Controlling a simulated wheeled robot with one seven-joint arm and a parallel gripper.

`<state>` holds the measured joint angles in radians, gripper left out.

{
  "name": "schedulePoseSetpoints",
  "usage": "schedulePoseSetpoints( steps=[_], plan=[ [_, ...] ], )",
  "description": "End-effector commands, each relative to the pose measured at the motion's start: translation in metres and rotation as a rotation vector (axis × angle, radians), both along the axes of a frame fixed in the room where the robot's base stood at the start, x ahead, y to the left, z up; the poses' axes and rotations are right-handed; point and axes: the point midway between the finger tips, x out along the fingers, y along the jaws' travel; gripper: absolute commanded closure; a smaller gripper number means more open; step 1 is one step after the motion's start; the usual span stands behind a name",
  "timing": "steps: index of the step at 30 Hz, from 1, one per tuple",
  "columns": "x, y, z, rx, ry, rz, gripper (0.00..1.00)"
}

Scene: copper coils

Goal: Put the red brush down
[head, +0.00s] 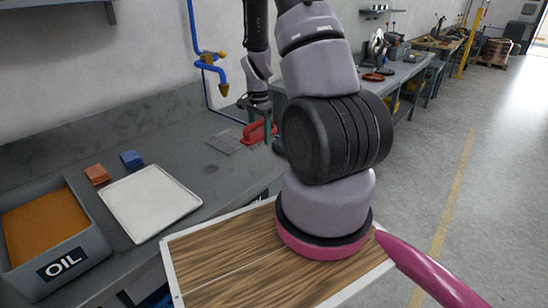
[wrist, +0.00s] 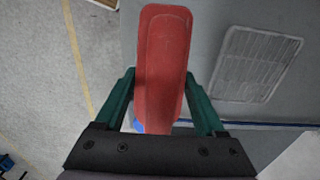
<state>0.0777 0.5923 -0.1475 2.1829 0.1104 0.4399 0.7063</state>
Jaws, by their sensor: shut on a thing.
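The red brush (head: 255,134) is at my gripper (head: 260,127), over the grey workbench near its front edge in the head view. In the wrist view the red brush (wrist: 164,50) is long and rounded, and it lies between the two green fingers of my gripper (wrist: 160,78). The fingers are shut on it from both sides. Its far end points away from my palm, and its near end is hidden by the palm. I cannot tell whether its underside touches the bench or hangs above it.
A metal grate (head: 233,138) lies on the workbench (head: 215,170), left of the brush. A white tray (head: 150,202), an orange block (head: 97,174), a blue block (head: 131,159) and a bin marked OIL (head: 90,248) stand further left. Bare bench lies between tray and grate.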

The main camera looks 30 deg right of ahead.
Motion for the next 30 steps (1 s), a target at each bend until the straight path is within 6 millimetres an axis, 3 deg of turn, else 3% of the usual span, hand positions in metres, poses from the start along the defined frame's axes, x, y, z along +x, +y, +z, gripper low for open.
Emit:
schedulePoseSetpoints(
  steps=[3, 11, 18, 29, 30],
  plan=[
    [-0.001, 0.000, -0.024, 0.001, 0.004, 0.000, 1.00],
    [0.000, 0.000, -0.047, 0.000, 0.002, -0.002, 1.00],
    [-0.001, 0.000, -0.080, 0.001, 0.003, -0.002, 1.00],
    [0.000, 0.000, -0.084, 0.000, 0.001, -0.002, 1.00],
    [0.000, 0.000, -0.084, 0.000, 0.001, -0.002, 0.20]
  ],
)
